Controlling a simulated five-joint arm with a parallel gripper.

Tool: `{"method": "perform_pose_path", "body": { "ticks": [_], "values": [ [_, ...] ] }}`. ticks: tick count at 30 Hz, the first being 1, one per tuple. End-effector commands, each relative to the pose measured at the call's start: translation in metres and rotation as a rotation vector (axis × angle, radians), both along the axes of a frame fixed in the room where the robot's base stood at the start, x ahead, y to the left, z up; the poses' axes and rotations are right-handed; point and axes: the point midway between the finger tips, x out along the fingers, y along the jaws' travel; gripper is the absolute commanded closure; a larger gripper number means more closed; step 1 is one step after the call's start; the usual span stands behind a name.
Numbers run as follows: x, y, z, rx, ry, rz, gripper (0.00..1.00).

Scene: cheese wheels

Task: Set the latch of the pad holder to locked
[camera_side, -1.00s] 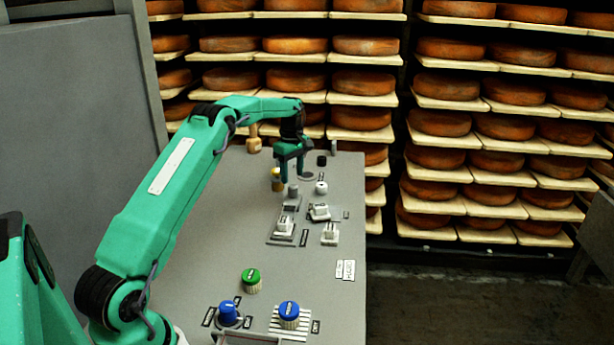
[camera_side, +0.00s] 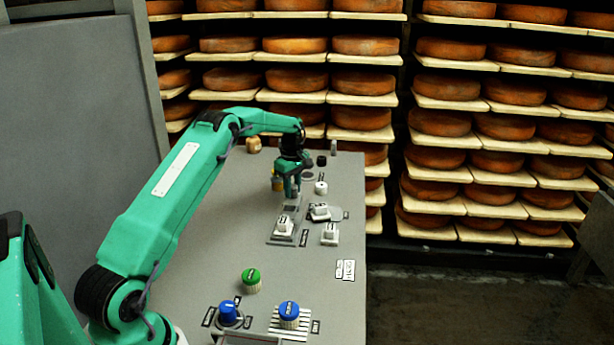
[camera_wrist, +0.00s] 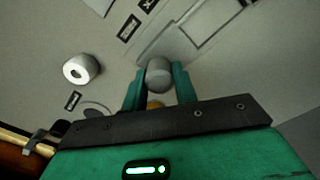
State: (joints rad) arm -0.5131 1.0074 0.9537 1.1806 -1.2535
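In the side view my gripper (camera_side: 292,192) points down there and mostly hides the knob. Small dark labels (camera_wrist: 130,27) lie near it; I cannot read them or tell the latch's setting.
A white round knob (camera_side: 321,188) stands just right of my gripper; it also shows in the wrist view (camera_wrist: 80,70). Green (camera_side: 251,281) and blue (camera_side: 289,314) knobs are at the near end.

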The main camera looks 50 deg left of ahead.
Motion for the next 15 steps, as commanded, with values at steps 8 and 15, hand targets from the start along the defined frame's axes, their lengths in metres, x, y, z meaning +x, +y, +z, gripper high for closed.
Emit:
{"method": "perform_pose_path", "body": {
  "ticks": [8, 15],
  "values": [
    [-0.0004, 0.0000, 0.0005, 0.000, 0.000, 0.001, 1.00],
    [-0.0060, -0.0060, 0.0015, 0.000, 0.000, 0.001, 1.00]
  ]
}}
